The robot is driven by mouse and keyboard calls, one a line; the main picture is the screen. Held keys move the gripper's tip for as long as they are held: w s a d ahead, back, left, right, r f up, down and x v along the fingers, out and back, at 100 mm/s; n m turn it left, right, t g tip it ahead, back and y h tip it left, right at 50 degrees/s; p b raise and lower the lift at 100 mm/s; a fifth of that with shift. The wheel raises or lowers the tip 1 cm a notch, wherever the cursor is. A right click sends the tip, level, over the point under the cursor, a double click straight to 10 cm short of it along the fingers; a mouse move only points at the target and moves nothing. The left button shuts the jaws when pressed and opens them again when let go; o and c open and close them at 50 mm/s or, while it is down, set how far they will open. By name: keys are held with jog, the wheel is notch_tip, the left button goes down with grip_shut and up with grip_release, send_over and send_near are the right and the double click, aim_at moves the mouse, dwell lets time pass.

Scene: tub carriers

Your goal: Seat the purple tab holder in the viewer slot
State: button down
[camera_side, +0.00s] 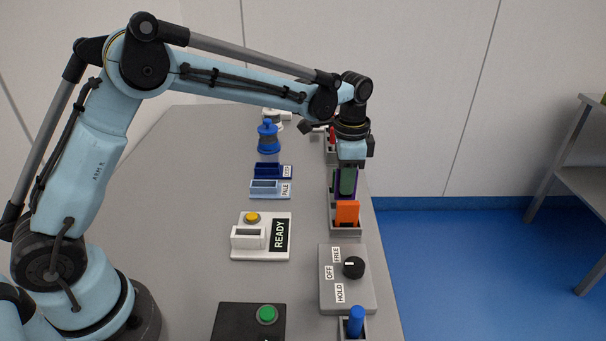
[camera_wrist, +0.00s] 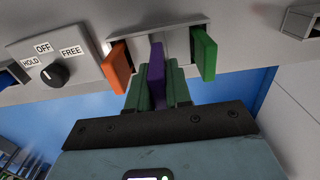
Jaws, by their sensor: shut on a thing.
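The purple tab holder (camera_wrist: 156,62) is upright between the dark green fingers of my gripper (camera_wrist: 158,88) in the wrist view, and the fingers are shut on it. In the side view my gripper (camera_side: 346,180) hangs over the grey rack, with only purple edges (camera_side: 335,187) showing around a finger. The holder is at the rack between an orange holder (camera_wrist: 117,68) and a green holder (camera_wrist: 203,52). I cannot tell whether its foot is still in the rack. A white unit with a slot (camera_side: 248,238), a yellow button and a READY panel (camera_side: 280,235) stands to the left; it looks like the viewer.
A grey knob box (camera_side: 328,300) marked HOLD, OFF and FREE stands nearer the camera. Dark blue (camera_side: 270,171) and pale blue (camera_side: 268,189) trays, a blue-topped object (camera_side: 268,138) and a black box with a green button (camera_side: 232,325) are on the table. The table's left middle is clear.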

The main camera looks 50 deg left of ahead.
notch_tip(320, 180, up, 5)
jog(key=shift+r, duration=0.15)
jog(key=shift+s+a+r+n, duration=0.45)
jog(key=shift+s+r, duration=0.15)
jog(key=shift+r, duration=0.2)
jog(key=s+a+r+n, duration=0.2)
jog(key=s+a+n, duration=0.15)
jog(key=s, duration=0.35)
jog(key=s+a+r+n, duration=0.2)
jog(key=s+a+n, duration=0.15)
jog(key=s, duration=0.35)
jog(key=w+d+f+m, duration=0.1)
jog(key=w+d+m, duration=0.1)
jog(key=w, duration=0.2)
jog(key=w+d+f+m, duration=0.2)
jog(key=w+d+m, duration=0.1)
jog(key=w, duration=0.2)
jog(key=w+d+f+m, duration=0.1)
jog(key=w+d+m, duration=0.1)
jog(key=w, duration=0.3)
jog(key=shift+w+d+f, duration=0.15)
jog(key=shift+w+d+f+m, duration=0.3)
jog(key=shift+w+f+m, duration=0.05)
jog(key=shift+w+m, duration=0.1)
jog(key=shift+f, duration=4.8)
